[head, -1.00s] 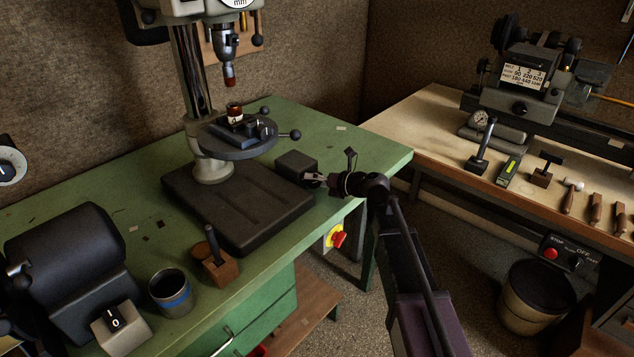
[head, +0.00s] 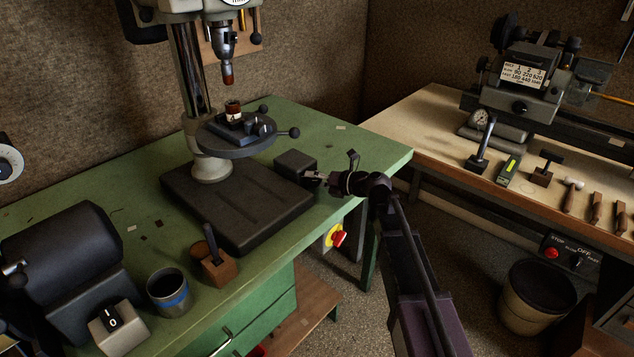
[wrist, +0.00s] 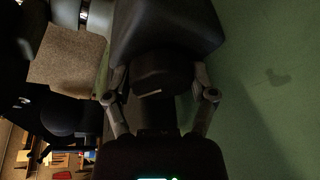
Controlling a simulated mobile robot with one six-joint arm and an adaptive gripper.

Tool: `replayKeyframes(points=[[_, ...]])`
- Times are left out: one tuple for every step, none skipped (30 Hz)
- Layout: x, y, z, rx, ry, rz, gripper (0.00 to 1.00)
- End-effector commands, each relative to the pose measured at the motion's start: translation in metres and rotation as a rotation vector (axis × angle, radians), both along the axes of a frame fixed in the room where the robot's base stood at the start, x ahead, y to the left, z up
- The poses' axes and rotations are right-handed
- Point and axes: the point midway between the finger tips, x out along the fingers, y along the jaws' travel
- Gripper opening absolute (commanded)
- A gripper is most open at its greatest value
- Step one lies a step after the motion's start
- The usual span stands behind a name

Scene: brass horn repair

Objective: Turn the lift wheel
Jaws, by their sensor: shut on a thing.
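A dark block (head: 295,163) stands on the green bench, right of the drill press base. In the wrist view, a dark round knob (wrist: 163,72) sticks out of that block (wrist: 168,25); I take it for the lift wheel. My gripper (head: 316,178) is at the block's right side, and its two fingers (wrist: 162,100) lie on either side of the knob, shut on it. In the head view the knob is mostly hidden by the gripper. The drill press table (head: 235,138) holds a small dark fixture with a brownish piece (head: 233,109) below the chuck (head: 228,77).
The heavy press base (head: 235,205) lies left of the gripper. A wooden block with a handle (head: 217,267), a blue-banded cup (head: 168,291) and a dark grinder (head: 70,255) stand farther left. A red stop button (head: 338,239) sits below the bench edge.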

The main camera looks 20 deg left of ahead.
Motion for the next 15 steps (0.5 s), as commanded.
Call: replayKeyframes(points=[[0.0002, 0.0019, -0.0016, 0.020, 0.039, 0.003, 0.25], [0.0001, 0.0019, -0.0017, 0.029, 0.064, 0.003, 0.25], [0.0001, 0.0019, -0.0018, 0.044, 0.097, 0.003, 0.25], [0.0002, 0.0019, -0.0017, 0.053, 0.120, 0.003, 0.25], [0.0001, 0.0019, -0.0018, 0.063, 0.144, 0.004, 0.25], [0.0000, 0.0020, -0.0017, 0.075, 0.174, 0.004, 0.25], [-0.0001, 0.0020, -0.0016, 0.084, 0.195, 0.005, 0.25], [-0.0001, 0.0020, -0.0013, 0.091, 0.213, 0.004, 0.25], [-0.0002, 0.0019, -0.0011, 0.099, 0.233, 0.004, 0.25], [-0.0002, 0.0019, -0.0008, 0.104, 0.246, 0.003, 0.25], [-0.0003, 0.0019, -0.0006, 0.108, 0.255, 0.004, 0.25], [-0.0004, 0.0019, -0.0001, 0.112, 0.265, 0.004, 0.25], [-0.0004, 0.0019, 0.0002, 0.115, 0.270, 0.004, 0.25], [-0.0006, 0.0018, 0.0004, 0.116, 0.273, 0.004, 0.25], [-0.0007, 0.0019, 0.0006, 0.115, 0.274, 0.004, 0.25]])
